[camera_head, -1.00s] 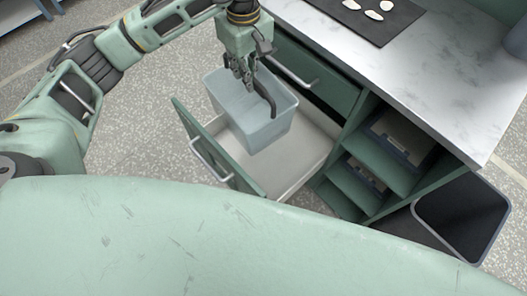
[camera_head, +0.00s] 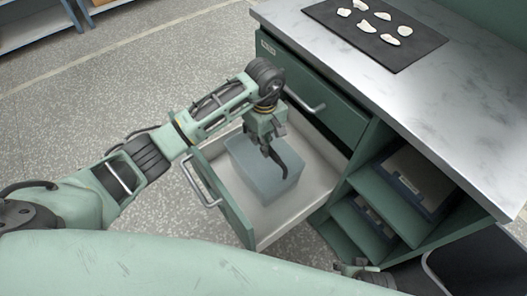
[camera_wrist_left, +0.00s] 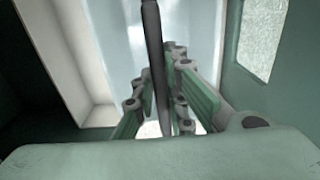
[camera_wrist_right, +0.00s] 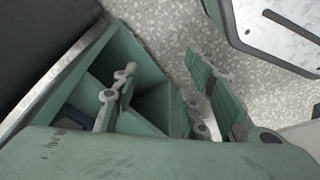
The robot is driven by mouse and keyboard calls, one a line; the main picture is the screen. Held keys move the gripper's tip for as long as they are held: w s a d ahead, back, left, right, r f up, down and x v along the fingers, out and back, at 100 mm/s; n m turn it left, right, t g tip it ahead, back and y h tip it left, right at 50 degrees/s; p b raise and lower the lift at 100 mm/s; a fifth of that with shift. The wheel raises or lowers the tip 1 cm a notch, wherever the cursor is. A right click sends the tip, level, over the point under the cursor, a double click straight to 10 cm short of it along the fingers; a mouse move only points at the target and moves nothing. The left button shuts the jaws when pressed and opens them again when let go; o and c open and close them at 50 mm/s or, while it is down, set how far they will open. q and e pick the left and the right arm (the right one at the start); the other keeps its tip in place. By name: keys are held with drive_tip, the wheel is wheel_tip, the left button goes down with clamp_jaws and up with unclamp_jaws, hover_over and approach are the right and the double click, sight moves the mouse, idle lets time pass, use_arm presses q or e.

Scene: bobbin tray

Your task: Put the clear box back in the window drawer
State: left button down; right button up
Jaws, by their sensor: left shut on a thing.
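The clear box (camera_head: 250,178), pale blue and see-through with a dark handle, is inside the pulled-out drawer (camera_head: 285,226), between its walls. I cannot tell whether its base touches the drawer floor. My left gripper (camera_head: 268,148) is above the box and shut on its dark handle (camera_head: 283,165). The left wrist view shows the handle bar (camera_wrist_left: 152,50) between the fingers (camera_wrist_left: 160,105), and a window (camera_wrist_left: 262,38) in the green drawer front. My right gripper (camera_wrist_right: 165,95) has its fingers apart and empty, low beside the cabinet shelves.
A closed drawer (camera_head: 325,105) is above the open one. The marble-look worktop (camera_head: 440,125) holds a dark mat (camera_head: 416,42) with several white pieces. Open shelves (camera_head: 365,190) with trays are to the right, beside a dark bin (camera_head: 485,265). The floor at left is clear.

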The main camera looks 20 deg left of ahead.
use_arm(q)
wheel_tip(320, 180, down, 3)
drive_tip(key=shift+f, duration=0.35)
use_arm(e)
drive_tip(key=shift+w+r, duration=0.3)
drive_tip(key=shift+r, duration=0.6)
use_arm(q)
drive_tip(key=shift+b, duration=0.3)
drive_tip(key=c, duration=1.8)
unclamp_jaws()
use_arm(e)
drive_tip(key=shift+r, duration=0.2)
use_arm(q)
drive_tip(key=shift+o, duration=0.2)
drive_tip(key=shift+r, duration=0.25)
wheel_tip(320, 180, up, 12)
drive_tip(key=shift+f+p, duration=0.25)
drive_tip(key=shift+p, duration=0.5)
use_arm(e)
drive_tip(key=f, duration=0.1)
drive_tip(key=s+f, duration=0.1)
drive_tip(key=f, duration=0.1)
drive_tip(key=s+f, duration=0.1)
drive_tip(key=f, duration=0.1)
drive_tip(key=shift+d, duration=0.15)
